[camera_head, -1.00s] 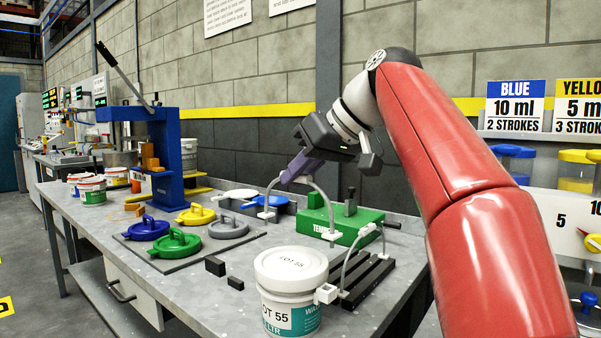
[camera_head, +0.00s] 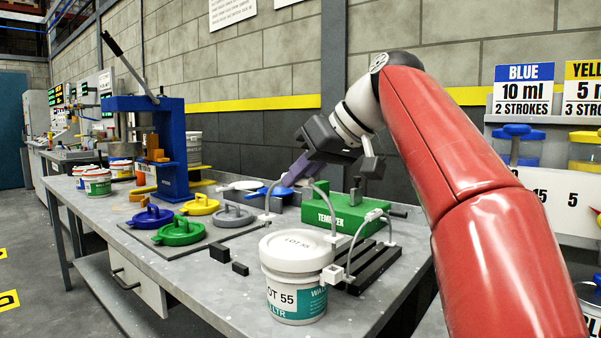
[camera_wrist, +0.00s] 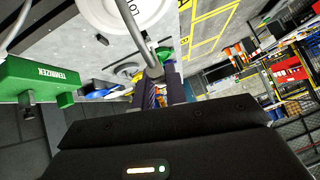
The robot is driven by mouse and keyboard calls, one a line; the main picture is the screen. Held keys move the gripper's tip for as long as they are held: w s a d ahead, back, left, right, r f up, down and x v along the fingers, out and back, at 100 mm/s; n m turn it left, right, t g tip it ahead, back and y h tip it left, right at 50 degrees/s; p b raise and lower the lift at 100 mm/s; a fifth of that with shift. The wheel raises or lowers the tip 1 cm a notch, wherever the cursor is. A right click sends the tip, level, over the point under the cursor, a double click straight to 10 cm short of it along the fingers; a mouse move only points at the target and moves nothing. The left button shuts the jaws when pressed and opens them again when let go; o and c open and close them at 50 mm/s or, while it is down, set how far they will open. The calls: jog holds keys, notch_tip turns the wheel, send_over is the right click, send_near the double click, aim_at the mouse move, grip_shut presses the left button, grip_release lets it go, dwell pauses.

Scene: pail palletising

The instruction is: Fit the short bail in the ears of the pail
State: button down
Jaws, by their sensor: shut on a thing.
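The pail (camera_head: 296,296), white with a teal label reading LOT 55, stands upright with its lid on at the bench's front. Its lid (camera_wrist: 122,8) also shows at the top of the wrist view. My gripper (camera_head: 296,174) is shut on a grey wire bail (camera_head: 327,196), held above the bench behind the pail, arch up with ends hanging down. The bail's wire (camera_wrist: 148,48) also shows by the fingers in the wrist view. I cannot tell which bail is shorter.
Coloured lids (camera_head: 180,232) lie on a dark mat at left, with two small black blocks (camera_head: 217,266) nearby. A blue press (camera_head: 172,150) stands farther left.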

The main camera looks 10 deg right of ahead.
jog(key=shift+f+b, duration=0.55)
jog(key=shift+f, duration=0.45)
jog(key=shift+f+b, duration=0.9)
jog(key=shift+f, duration=0.55)
dwell(1.2)
jog(key=c, duration=1.3)
grip_release()
jog(key=shift+r, duration=0.1)
jog(key=shift+c, duration=0.2)
jog(key=p+v, duration=0.2)
jog(key=v, duration=0.5)
jog(key=shift+s+d+r, duration=0.15)
jog(key=shift+d+r, duration=0.1)
